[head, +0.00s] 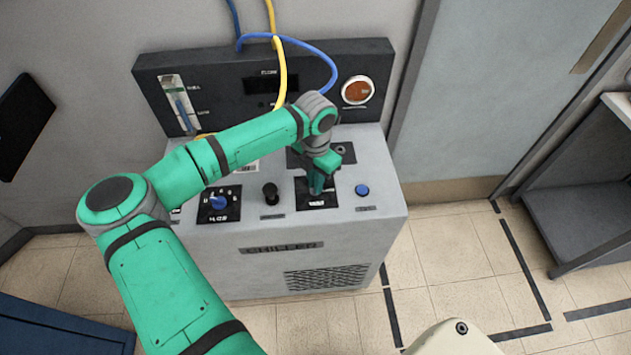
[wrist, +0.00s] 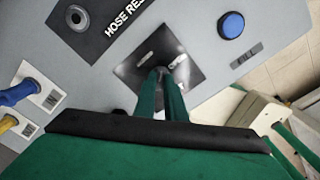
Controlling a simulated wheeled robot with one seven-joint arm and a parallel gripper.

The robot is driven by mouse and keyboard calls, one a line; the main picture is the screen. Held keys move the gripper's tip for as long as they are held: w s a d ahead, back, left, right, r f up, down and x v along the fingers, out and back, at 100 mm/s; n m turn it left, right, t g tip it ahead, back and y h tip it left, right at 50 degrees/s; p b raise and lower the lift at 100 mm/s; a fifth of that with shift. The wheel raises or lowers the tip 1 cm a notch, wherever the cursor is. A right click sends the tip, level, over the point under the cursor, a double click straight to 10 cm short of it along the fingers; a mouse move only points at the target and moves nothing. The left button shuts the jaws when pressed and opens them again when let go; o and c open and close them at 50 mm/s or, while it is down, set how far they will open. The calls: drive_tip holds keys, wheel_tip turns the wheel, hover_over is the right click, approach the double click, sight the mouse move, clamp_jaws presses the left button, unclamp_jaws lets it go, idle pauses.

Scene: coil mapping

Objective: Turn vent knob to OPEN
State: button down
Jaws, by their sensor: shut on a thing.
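The grey chiller cabinet (head: 235,270) stands in front of me, with controls on its top panel. A dark square plate (head: 303,190) with pale markings sits right of the black knob; it also shows in the wrist view (wrist: 190,73). My gripper (head: 316,190) points down at this plate. In the wrist view, the two green fingers (wrist: 161,76) are close together at the plate's middle, shut on the vent knob there. The knob is almost wholly hidden by the fingers, so I cannot tell its angle. The plate's lettering is too small to read.
A blue dial knob (head: 217,202) and a black knob (head: 270,190) stand left of the gripper, a blue button (head: 362,190) right of it. Behind are a dark panel (head: 225,75) and blue (head: 310,47) and yellow (head: 281,75) hoses.

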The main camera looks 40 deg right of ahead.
drive_tip(key=m, duration=0.4)
drive_tip(key=shift+r, duration=0.1)
drive_tip(key=shift+m, duration=2.2)
drive_tip(key=c, duration=1.8)
unclamp_jaws()
wheel_tip(320, 180, up, 11)
drive_tip(key=shift+f, duration=0.1)
